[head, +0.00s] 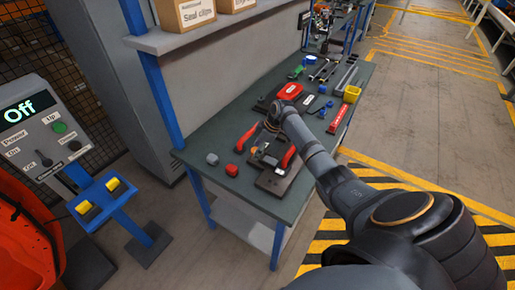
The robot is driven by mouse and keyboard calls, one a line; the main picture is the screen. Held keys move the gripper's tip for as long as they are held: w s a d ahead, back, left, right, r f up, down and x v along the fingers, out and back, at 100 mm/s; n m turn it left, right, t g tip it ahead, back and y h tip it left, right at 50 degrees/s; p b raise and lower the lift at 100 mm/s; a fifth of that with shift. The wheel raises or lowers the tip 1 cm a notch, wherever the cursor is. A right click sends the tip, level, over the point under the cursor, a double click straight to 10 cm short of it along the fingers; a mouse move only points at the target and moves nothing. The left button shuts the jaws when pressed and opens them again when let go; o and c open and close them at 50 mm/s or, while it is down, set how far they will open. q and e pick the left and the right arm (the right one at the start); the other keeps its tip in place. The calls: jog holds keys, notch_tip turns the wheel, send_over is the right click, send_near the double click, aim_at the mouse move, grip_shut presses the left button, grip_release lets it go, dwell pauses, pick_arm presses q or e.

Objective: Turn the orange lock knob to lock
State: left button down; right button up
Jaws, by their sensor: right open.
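My right gripper (262,157) reaches in from the lower right over the near part of the workbench. Its two red fingers are spread wide, one on each side of a small dark fixture on a dark base plate (277,182). A small orange-yellow part (267,149) shows between the fingers. It looks like the lock knob, but it is too small and partly covered to tell which way it points. The fingers look apart from it, though I cannot tell the height above it. My left gripper is not in view.
A control panel (45,135) reads "Off".

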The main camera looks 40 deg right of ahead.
jog(key=shift+w, duration=0.1)
jog(key=shift+f, duration=0.1)
jog(key=shift+c, duration=0.8)
jog(key=c, duration=1)
jog(key=shift+r+m+p, duration=0.25)
jog(key=shift+m+p, duration=0.25)
jog(key=shift+p, duration=0.35)
jog(key=m+p, duration=0.2)
jog(key=m+t+h+p, duration=0.1)
jog(key=p, duration=0.1)
jog(key=shift+a+r+m+h+p, duration=0.1)
jog(key=shift+m+h+p, duration=0.2)
jog(key=shift+m+p, duration=0.1)
jog(key=shift+m+h+p, duration=0.4)
jog(key=shift+m+p, duration=0.6)
jog(key=shift+m, duration=0.1)
jog(key=shift+f+m+t+h+p, duration=0.2)
jog(key=shift+m+t+h+p, duration=0.1)
jog(key=shift+m+p, duration=0.5)
